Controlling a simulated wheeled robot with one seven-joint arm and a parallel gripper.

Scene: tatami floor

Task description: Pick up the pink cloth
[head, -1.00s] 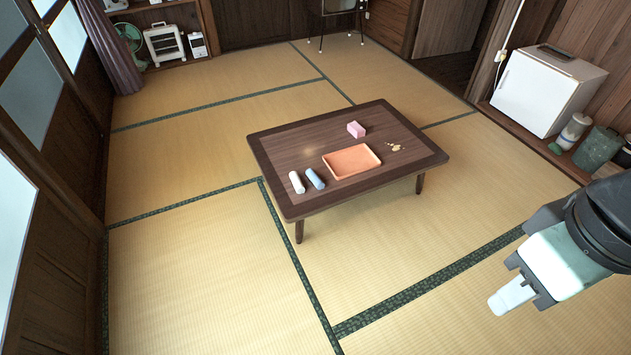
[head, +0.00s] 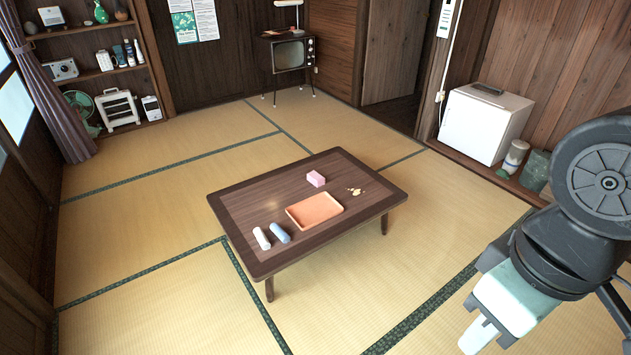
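The pink cloth (head: 316,178) is a small, block-shaped pink item on the dark wooden low table (head: 240,205). It lies toward the table's far side, behind the orange tray (head: 314,210) and apart from it. My gripper (head: 478,335) is at the lower right, well away from the table and in front of it. Its pale fingers point down and left. The gap between the fingers cannot be made out, and nothing is seen held.
A white roll (head: 262,238) and a blue roll (head: 280,233) lie left of the tray. Small beige crumbs (head: 355,191) lie right of the pink cloth. Open tatami surrounds the table. A white fridge (head: 484,125) stands by the right wall.

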